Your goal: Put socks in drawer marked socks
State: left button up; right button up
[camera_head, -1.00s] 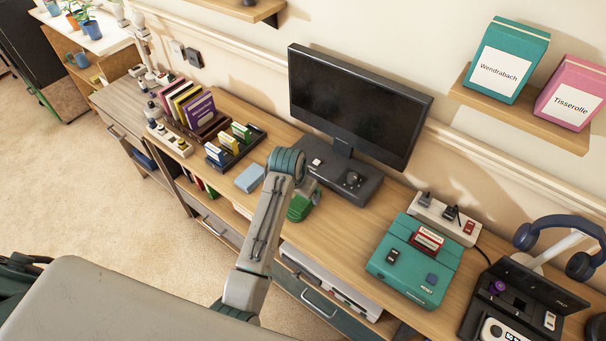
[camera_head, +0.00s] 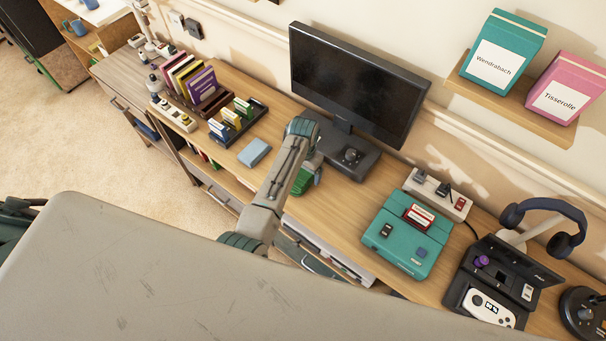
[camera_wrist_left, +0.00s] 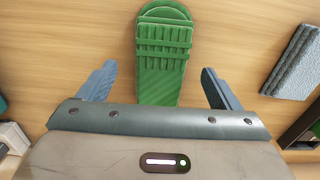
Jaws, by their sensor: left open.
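A green ribbed object (camera_head: 305,181), possibly the socks, lies on the desk under my left arm and is partly hidden. In the left wrist view this green object (camera_wrist_left: 163,50) lies between and ahead of the open fingers of my left gripper (camera_wrist_left: 158,70), with no visible contact. A folded blue-grey item (camera_head: 254,152) lies on the desk to its left; it also shows at the right of the left wrist view (camera_wrist_left: 296,62). Drawer fronts with handles show below the desk (camera_head: 222,199); no socks label is readable. My right gripper is out of view.
A monitor (camera_head: 357,82) stands behind my arm. A teal console (camera_head: 409,240), a power strip (camera_head: 438,193) and headphones (camera_head: 545,212) are to the right. Books (camera_head: 201,86) and a card rack (camera_head: 236,121) stand to the left. My own body covers the lower foreground.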

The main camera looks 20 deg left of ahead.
pick_arm(q)
jog(key=shift+f, duration=1.4)
jog(key=c, duration=1.1)
jog(key=shift+r, duration=0.2)
jog(key=shift+c, duration=0.2)
